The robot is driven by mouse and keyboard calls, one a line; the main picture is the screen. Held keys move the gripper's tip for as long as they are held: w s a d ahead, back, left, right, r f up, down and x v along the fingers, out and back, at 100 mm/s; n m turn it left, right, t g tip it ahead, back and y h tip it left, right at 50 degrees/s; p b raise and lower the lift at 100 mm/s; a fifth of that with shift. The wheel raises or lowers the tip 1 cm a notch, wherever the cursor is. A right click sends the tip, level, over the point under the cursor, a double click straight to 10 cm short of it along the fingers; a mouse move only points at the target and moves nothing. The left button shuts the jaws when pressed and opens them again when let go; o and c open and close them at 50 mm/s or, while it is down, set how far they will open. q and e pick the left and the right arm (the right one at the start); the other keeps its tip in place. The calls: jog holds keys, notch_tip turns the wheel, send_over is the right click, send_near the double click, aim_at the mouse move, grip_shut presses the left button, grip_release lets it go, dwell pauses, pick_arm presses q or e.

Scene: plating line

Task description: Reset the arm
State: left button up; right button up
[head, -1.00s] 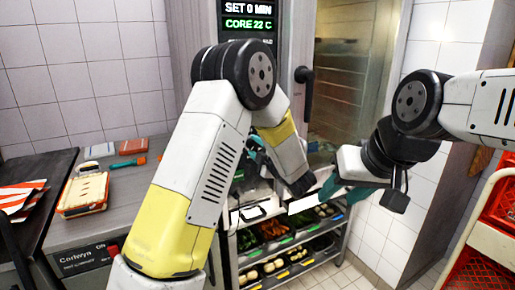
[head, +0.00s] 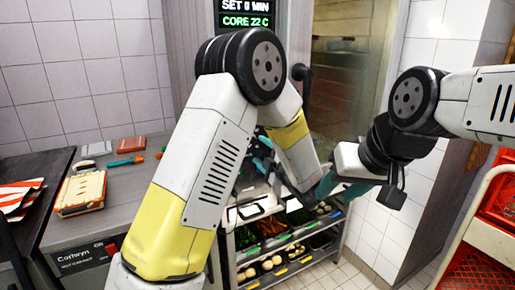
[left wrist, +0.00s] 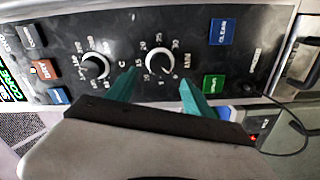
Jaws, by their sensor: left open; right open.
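My left gripper (head: 264,158) is in the middle of the head view, partly hidden behind my own left arm.
A cabinet with a glass door (head: 342,75) and a black handle stands behind my arms. Below is a rack (head: 285,270) of food trays. At left, a counter (head: 130,195) bears a yellow-edged container (head: 82,207). Red crates (head: 500,200) on a cart stand at right.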

pick_arm(q)
jog(key=shift+v, duration=0.85)
notch_tip(320, 180, up, 8)
jog(key=w+m+h, duration=0.2)
jog(key=m+h, duration=0.4)
jog(key=h, duration=0.2)
jog(key=s+a+r+m+g+h, duration=0.25)
jog(key=s+r+m+h, duration=0.2)
jog(key=s+m, duration=0.25)
jog(key=s+a+f+m+g, duration=0.2)
jog(key=s+a, duration=0.2)
jog(key=s, duration=0.4)
jog(key=s+a+f+m+g+y, duration=0.1)
jog(key=s+a+f+m+g, duration=0.1)
jog(key=s, duration=0.6)
jog(key=s+a+f+m+g, duration=0.2)
jog(key=s+a+m+g, duration=0.1)
jog(key=s, duration=0.5)
jog(key=a+m, duration=0.1)
jog(key=a, duration=0.1)
jog(key=shift+s+a, duration=0.2)
jog(key=shift+a, duration=0.15)
